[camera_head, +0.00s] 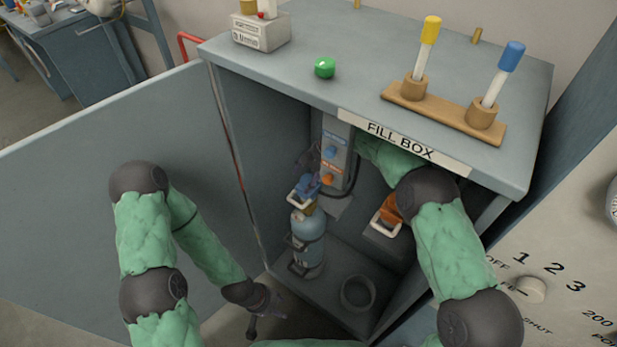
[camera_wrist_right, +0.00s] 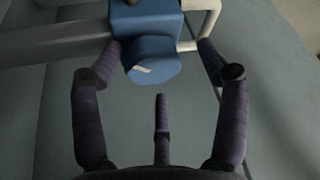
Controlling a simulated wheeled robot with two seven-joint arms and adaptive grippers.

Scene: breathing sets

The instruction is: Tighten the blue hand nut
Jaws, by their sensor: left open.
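The blue hand nut (camera_wrist_right: 153,62), a round knob with a white mark, sits on a blue block (camera_wrist_right: 147,18) in the right wrist view. In the head view the blue fitting (camera_head: 306,188) is on top of the light blue cylinder (camera_head: 308,242) inside the fill box. My right gripper (camera_wrist_right: 160,52) is open, its fingers spread on either side of the nut. The left finger is close to it; contact is unclear. A gap shows on the right. In the head view my right gripper is small and partly hidden. My left gripper (camera_head: 266,306) is open and empty, low outside the cabinet.
The fill box (camera_head: 300,75) has its door (camera_head: 110,185) open to the left. Inside are a panel (camera_head: 338,135) with blue and orange knobs, an orange fitting (camera_head: 391,208) and an empty round holder (camera_head: 358,291). My right arm fills the opening's right side.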

